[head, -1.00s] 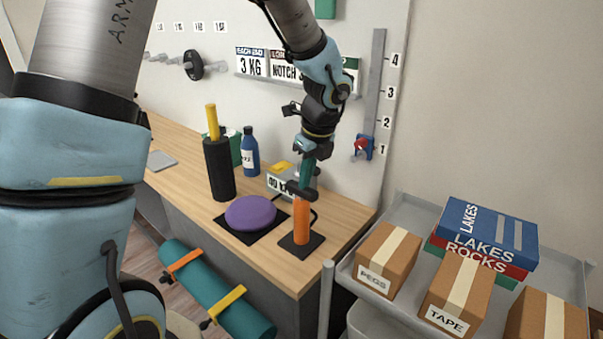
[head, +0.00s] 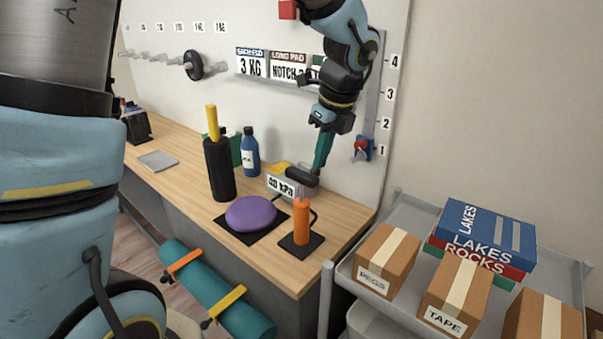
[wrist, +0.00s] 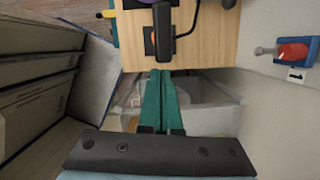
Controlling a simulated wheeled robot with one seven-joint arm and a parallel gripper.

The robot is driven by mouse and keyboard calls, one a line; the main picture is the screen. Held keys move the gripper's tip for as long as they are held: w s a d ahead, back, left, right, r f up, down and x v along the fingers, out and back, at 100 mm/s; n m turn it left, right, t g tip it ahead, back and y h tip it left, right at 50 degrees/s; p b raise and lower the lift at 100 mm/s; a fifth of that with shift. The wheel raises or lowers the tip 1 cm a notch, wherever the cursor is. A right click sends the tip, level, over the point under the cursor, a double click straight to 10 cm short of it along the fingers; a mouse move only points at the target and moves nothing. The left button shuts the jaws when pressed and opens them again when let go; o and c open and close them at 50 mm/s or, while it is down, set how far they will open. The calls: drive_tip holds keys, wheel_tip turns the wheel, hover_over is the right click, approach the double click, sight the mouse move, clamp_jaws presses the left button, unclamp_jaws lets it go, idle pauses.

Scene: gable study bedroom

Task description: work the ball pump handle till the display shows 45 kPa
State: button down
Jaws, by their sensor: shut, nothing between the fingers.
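The ball pump is an orange upright cylinder (head: 301,222) on a black base plate at the bench's right end. Its black bar handle (head: 301,177) stands above the cylinder top and also shows in the wrist view (wrist: 161,36). My gripper (head: 318,170) has its teal fingers together and empty, by the right end of the handle. In the wrist view the shut fingertips (wrist: 160,72) are just below the handle; I cannot tell whether they touch it. The display (head: 280,184) behind the pump ends in kPa; its digits are too blurred to read surely. A purple ball (head: 250,213) lies left of the pump.
A black cylinder (head: 219,170) with a yellow top and a blue bottle (head: 250,152) stand behind the ball. A red switch (head: 361,149) is on the wall panel at right. A grey cart (head: 348,268) with boxes and books stands close at right front.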

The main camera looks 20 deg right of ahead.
drive_tip(key=shift+v, duration=2)
drive_tip(key=a+f+n, duration=0.3)
drive_tip(key=a+n, duration=0.7)
drive_tip(key=a+f+n, duration=0.3)
drive_tip(key=a+n, duration=0.7)
drive_tip(key=a, duration=0.1)
drive_tip(key=a+f+n+g+h, duration=0.1)
drive_tip(key=a+f+n, duration=0.2)
drive_tip(key=a+n, duration=0.7)
drive_tip(key=shift+w+a+n, duration=0.4)
drive_tip(key=shift+w+a, duration=0.1)
drive_tip(key=shift+a, duration=0.05)
drive_tip(key=shift+r, duration=0.1)
